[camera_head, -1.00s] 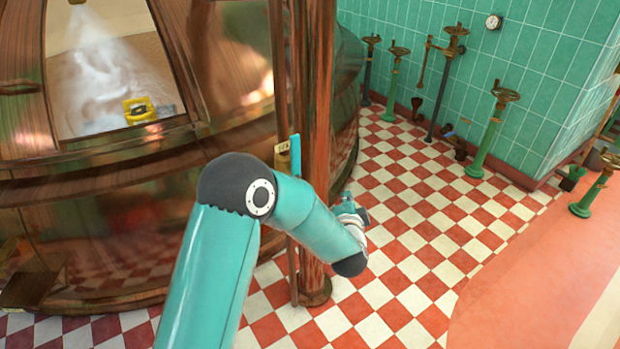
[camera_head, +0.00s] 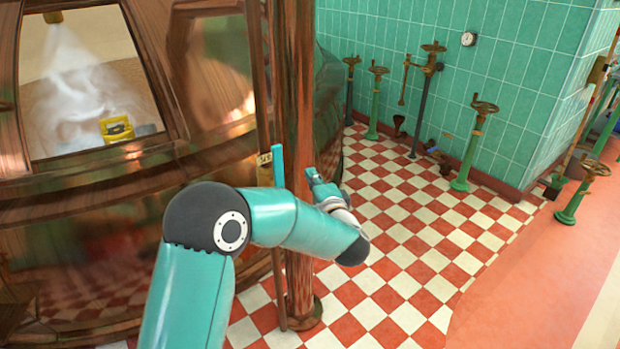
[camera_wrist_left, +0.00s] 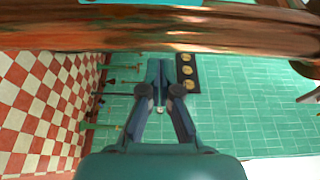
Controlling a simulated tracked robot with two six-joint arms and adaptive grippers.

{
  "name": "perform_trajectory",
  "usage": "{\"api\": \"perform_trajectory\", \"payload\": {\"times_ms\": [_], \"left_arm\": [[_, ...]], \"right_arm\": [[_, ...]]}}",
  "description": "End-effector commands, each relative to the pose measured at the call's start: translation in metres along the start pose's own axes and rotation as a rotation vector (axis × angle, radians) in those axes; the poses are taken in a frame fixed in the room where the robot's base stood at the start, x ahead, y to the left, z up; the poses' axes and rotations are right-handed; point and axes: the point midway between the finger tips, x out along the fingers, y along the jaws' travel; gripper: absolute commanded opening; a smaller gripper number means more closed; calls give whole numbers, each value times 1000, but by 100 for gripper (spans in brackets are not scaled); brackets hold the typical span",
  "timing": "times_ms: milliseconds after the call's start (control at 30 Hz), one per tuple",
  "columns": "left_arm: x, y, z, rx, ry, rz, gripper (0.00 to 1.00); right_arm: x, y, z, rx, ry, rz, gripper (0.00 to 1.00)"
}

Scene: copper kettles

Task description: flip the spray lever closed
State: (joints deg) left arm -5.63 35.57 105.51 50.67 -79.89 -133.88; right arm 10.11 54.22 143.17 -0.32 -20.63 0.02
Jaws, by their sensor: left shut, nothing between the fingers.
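The spray lever (camera_head: 278,165) is a teal bar standing upright beside the thick copper pipe (camera_head: 298,80), next to a small brass tag. Its lower part is hidden behind my left arm. A teal piece at the top edge of the left wrist view may be the lever; I cannot tell. My left gripper (camera_head: 314,178) is just right of the pipe, across it from the lever, and apart from the lever in the head view. In the left wrist view its fingers (camera_wrist_left: 160,75) are together and empty, with the pipe running across above them. My right gripper is not in view.
A large copper kettle (camera_head: 90,215) fills the left; white spray falls behind its window, above a yellow object (camera_head: 117,129). Green valve stands (camera_head: 465,150) line the teal tiled wall. A dark panel with brass knobs (camera_wrist_left: 187,70) shows beyond my fingers. The checkered floor (camera_head: 425,230) is open.

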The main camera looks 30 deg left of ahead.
Motion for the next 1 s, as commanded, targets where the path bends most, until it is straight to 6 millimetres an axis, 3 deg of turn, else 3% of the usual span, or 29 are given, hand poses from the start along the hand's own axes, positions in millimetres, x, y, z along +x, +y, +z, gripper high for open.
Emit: {"api": "perform_trajectory", "payload": {"times_ms": [467, 733, 1000], "left_arm": [[85, 1, 2, -1, -3, 0, 0], [74, 1, 30, 1, -2, 1, 0], [71, 1, 39, 0, -1, 0, 0]], "right_arm": [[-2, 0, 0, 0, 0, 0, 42], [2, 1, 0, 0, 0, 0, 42], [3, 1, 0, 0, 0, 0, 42]]}}
